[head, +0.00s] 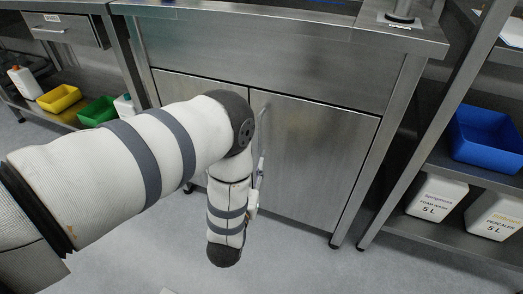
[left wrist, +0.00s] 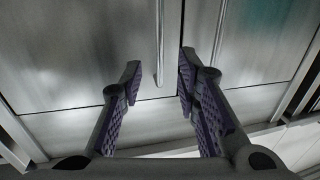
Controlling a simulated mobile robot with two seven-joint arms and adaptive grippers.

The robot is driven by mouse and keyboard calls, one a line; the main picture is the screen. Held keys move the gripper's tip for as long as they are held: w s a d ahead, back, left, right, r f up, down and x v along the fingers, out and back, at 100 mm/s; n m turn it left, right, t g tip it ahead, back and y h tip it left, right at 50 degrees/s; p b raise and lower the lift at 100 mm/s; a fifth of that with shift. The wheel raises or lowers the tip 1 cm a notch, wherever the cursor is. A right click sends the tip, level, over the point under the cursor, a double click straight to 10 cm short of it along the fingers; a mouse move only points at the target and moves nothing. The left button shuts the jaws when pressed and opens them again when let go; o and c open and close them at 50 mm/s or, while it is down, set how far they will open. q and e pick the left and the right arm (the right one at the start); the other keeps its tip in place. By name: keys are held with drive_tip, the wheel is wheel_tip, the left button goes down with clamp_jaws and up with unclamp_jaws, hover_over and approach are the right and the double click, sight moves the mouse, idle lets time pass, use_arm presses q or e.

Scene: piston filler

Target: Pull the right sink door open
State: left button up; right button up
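The right sink door (head: 310,160) is a plain brushed-steel panel under the sink and is shut. Its slim vertical handle (head: 264,107) shows near the door's upper left edge, partly behind my left arm. In the left wrist view, which seems upside down, a bar handle (left wrist: 160,45) stands between the fingers of my left gripper (left wrist: 158,75). The gripper is open, its dark pads on either side of the bar with gaps showing. A second bar (left wrist: 220,40) is partly behind the right finger. My right gripper is not in view.
The left sink door (head: 180,88) is mostly behind my left arm. To the right, a shelf holds a blue bin (head: 487,138) and white canisters (head: 437,195). Yellow (head: 60,98) and green bins (head: 97,111) are at left. The floor before the right door is clear.

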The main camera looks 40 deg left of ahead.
use_arm(q)
drive_tip(key=b, duration=0.2)
hover_over(259, 156)
drive_tip(key=shift+w+a, duration=0.2)
drive_tip(key=shift+w, duration=0.1)
clamp_jaws()
